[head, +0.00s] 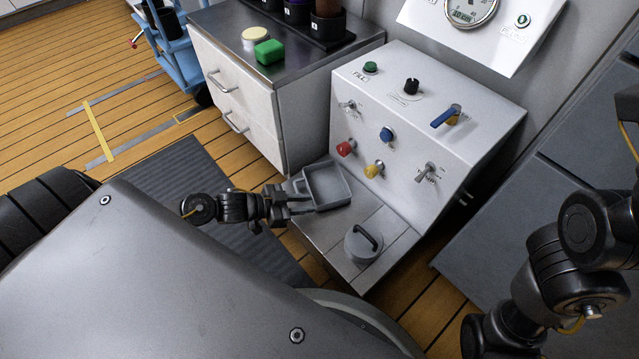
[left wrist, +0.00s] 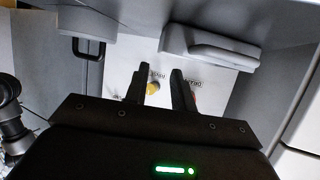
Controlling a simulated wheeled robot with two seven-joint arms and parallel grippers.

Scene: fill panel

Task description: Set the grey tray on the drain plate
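The grey tray (head: 327,184) is a shallow open square dish and appears to rest level on the left end of the drain plate (head: 385,218), the grey ledge at the foot of the white panel. My left gripper (head: 303,204) is at the tray's near left edge. Its fingers are apart with nothing between them. In the left wrist view, which looks upside down, the tray (left wrist: 215,48) is just beyond the finger tips and the left gripper (left wrist: 158,82) has a clear gap. My right arm shows at the right, but its gripper is out of view.
The panel (head: 445,120) behind carries knobs, taps and a blue lever. A drawer cabinet (head: 235,95) stands at the left, with a green block (head: 268,51) on top.

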